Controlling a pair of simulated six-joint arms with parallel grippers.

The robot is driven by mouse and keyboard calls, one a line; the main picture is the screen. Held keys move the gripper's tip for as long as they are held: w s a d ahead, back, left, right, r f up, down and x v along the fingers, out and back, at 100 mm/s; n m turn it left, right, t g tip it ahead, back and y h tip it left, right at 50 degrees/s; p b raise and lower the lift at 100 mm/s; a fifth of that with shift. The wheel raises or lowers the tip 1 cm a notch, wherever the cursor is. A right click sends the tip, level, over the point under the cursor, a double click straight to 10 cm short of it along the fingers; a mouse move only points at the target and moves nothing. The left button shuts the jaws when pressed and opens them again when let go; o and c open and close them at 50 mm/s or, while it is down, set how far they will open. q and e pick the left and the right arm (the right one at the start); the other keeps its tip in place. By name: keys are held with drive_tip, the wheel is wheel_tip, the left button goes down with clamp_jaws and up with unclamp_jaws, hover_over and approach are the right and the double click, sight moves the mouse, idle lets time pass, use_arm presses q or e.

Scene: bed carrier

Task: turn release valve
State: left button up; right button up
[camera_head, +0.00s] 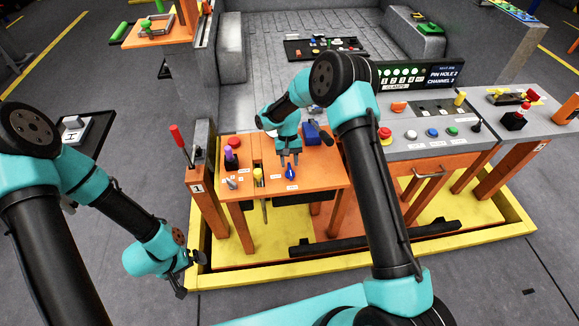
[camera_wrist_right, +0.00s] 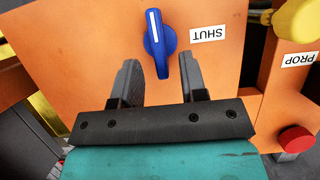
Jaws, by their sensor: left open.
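The blue valve knob (camera_head: 290,172) is on the orange panel in front of me. In the right wrist view the knob (camera_wrist_right: 159,45) has a white line on its upper end, and an upside-down SHUT label (camera_wrist_right: 209,34) is to its right. My right gripper (camera_head: 289,159) is over the panel, just behind the knob in the head view. In the wrist view its two fingers (camera_wrist_right: 159,75) are apart, with the knob's lower tip between their ends; I see no contact. My left gripper (camera_head: 190,272) hangs open and empty at the lower left, away from the panel.
A yellow knob (camera_wrist_right: 298,20) with a PROP label and a red button (camera_wrist_right: 295,139) sit close by. A grey control desk (camera_head: 425,145) stands to the right.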

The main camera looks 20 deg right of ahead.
drive_tip(key=shift+x, duration=1.3)
drive_tip(key=shift+c, duration=0.3)
clamp_jaws()
